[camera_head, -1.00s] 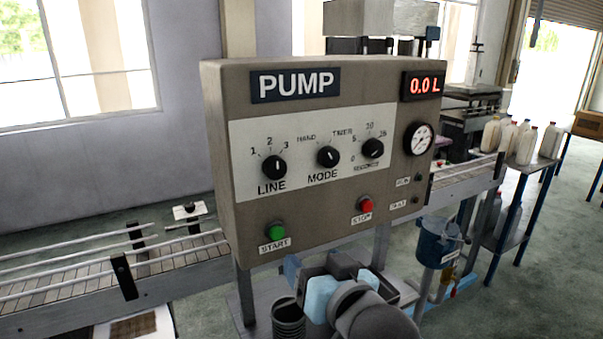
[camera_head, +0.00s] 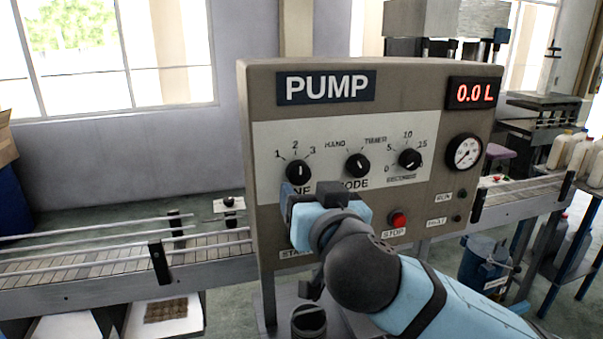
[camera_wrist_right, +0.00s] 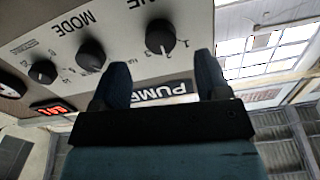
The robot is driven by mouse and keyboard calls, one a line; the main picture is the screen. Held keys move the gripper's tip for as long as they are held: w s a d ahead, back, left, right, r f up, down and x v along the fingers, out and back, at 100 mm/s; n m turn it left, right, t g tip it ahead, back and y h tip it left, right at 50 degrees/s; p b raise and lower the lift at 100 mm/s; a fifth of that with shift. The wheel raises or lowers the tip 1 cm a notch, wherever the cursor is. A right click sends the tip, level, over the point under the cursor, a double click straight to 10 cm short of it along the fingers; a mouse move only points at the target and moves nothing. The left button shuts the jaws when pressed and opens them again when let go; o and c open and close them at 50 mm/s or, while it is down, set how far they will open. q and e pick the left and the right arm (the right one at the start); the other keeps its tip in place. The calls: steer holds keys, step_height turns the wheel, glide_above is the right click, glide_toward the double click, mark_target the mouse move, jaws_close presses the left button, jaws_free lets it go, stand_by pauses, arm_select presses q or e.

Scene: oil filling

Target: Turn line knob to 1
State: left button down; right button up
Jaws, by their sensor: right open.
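The black line knob (camera_head: 298,171) is on the PUMP panel's left side, with marks 1, 2 and 3 above it; its pointer appears to be up near 2. My right gripper (camera_head: 298,190) is just in front of and below the knob, covering part of the LINE label. In the right wrist view the two fingers of my right gripper (camera_wrist_right: 162,75) are apart and empty. There the line knob (camera_wrist_right: 160,37) lies ahead, between the finger directions, and looks clear of the tips. My left gripper is not in view.
The mode knob (camera_head: 357,166) and seconds knob (camera_head: 410,158) sit to the right on the same panel. The red stop button (camera_head: 398,219) is lower right. The green start button is hidden behind my arm. A conveyor (camera_head: 120,262) runs at left.

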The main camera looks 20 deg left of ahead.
mark_target(300, 179)
steer(key=p+x, duration=0.1)
steer(key=x, duration=0.5)
steer(key=shift+c, duration=0.4)
steer(key=c, duration=0.8)
steer(key=shift+c, duration=0.2)
